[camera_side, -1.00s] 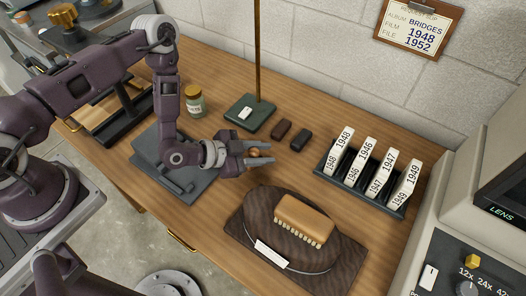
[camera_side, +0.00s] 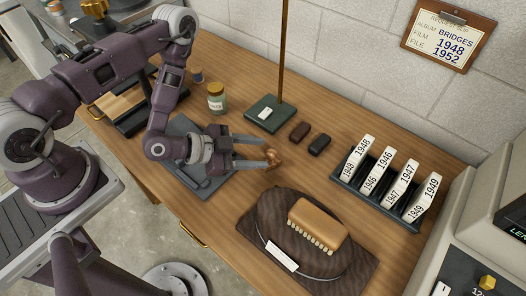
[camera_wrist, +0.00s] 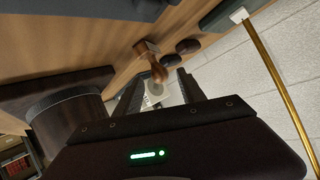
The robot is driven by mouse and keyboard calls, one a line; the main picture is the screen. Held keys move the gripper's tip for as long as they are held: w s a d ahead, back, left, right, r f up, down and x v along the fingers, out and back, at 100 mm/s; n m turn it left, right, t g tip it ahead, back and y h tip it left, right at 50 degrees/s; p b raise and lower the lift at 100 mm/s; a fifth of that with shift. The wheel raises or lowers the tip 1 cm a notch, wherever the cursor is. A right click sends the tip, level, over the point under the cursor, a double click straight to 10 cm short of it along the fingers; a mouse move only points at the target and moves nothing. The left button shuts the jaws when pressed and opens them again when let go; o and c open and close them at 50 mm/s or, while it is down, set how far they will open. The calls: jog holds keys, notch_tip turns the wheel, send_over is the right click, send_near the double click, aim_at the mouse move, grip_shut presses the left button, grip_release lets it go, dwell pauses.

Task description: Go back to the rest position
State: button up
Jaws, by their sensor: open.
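My gripper (camera_side: 265,153) is open and empty, low over the wooden table beside the dark grey flat plate (camera_side: 218,184). A small brown wooden-handled piece (camera_side: 273,158), like a hand stamp, stands just past the fingertips. In the wrist view this piece (camera_wrist: 148,58) shows beyond and partly between my two open fingers (camera_wrist: 158,92), and no finger appears shut on it. A pale round thing behind the fingers in the wrist view is partly hidden.
A brush (camera_side: 318,222) lies on a dark wooden block to the front right. A rack (camera_side: 385,207) holds several numbered boxes. Two dark blocks (camera_side: 300,131), a green base (camera_side: 262,122) with a brass pole, and a jar (camera_side: 216,100) stand behind. A clipboard (camera_side: 448,36) hangs on the wall.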

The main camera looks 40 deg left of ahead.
jog(key=shift+w+d+r, duration=0.15)
jog(key=shift+w+r, duration=0.1)
jog(key=shift+r, duration=0.05)
jog(key=shift+w+d+r+h, duration=0.15)
jog(key=shift+w+d+r, duration=0.05)
jog(key=shift+w+r, duration=0.25)
jog(key=shift+w+d+r+h, duration=0.2)
jog(key=shift+w+r, duration=0.1)
jog(key=shift+r, duration=0.25)
jog(key=w+a+r+n+g+y, duration=0.1)
jog(key=a+r+y, duration=0.2)
jog(key=a+r, duration=0.35)
jog(key=w+a+r+n+g+y, duration=0.1)
jog(key=a+r+y, duration=0.2)
jog(key=r, duration=0.7)
jog(key=s+a+r+n+g+y, duration=0.1)
jog(key=s+a+r+n+y, duration=0.2)
jog(key=s+r, duration=0.5)
jog(key=s+r+n+g, duration=0.1)
jog(key=s+r+n, duration=0.1)
jog(key=s, duration=0.6)
jog(key=s+d+r+n+g+h, duration=0.1)
jog(key=s+r+n, duration=0.2)
jog(key=s, duration=0.5)
jog(key=shift+d, duration=0.15)
jog(key=shift+h, duration=0.25)
